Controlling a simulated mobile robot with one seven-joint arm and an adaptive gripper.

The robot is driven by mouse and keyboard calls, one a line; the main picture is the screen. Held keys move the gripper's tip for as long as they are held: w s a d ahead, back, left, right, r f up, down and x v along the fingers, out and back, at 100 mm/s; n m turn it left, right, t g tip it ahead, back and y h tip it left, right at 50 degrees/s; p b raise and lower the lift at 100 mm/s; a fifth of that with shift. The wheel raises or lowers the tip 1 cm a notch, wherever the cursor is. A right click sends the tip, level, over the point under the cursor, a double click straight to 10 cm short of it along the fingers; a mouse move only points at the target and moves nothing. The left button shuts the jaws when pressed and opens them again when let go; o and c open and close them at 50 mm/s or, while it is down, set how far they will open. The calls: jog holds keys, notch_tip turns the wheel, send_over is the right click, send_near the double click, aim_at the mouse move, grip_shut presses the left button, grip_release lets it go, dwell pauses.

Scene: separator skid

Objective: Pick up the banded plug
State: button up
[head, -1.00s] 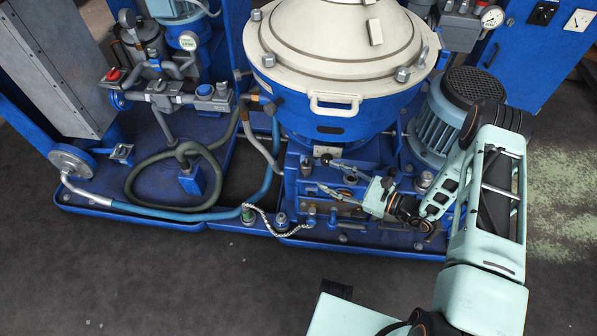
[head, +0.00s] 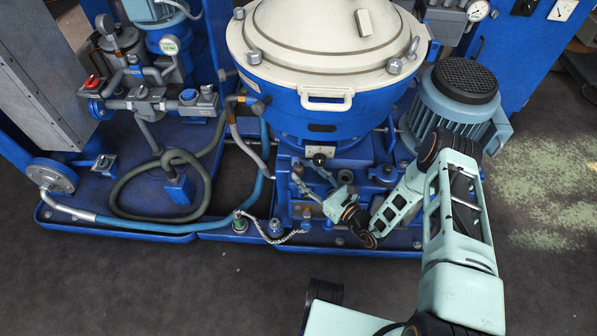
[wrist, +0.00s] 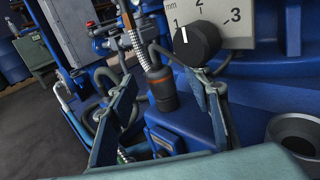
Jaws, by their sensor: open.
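A dark cylinder with an orange band (wrist: 162,90), which looks like the banded plug, stands in the wrist view on a blue housing. It appears between my gripper's two fingers (wrist: 163,112), beyond them and free of contact as far as I can see. The fingers are apart, with nothing held. In the head view my gripper (head: 301,172) is low at the front of the separator, just left of the small black knob. I cannot surely pick out the plug in the head view.
A black knob (wrist: 197,42) on a plate marked 1, 2, 3 is close to my right finger. A dark round socket (wrist: 295,135) is at lower right. In the head view, the separator bowl (head: 325,45) rises behind my gripper, the motor (head: 455,100) stands right, and hoses (head: 125,190) lie left.

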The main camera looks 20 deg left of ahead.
aim_at(303, 168)
jog(key=b+x, duration=0.1)
jog(key=x, duration=0.3)
jog(key=shift+a+f, duration=0.1)
jog(key=shift+a, duration=0.05)
jog(key=shift+c, duration=0.4)
grip_shut()
jog(key=shift+r, duration=0.25)
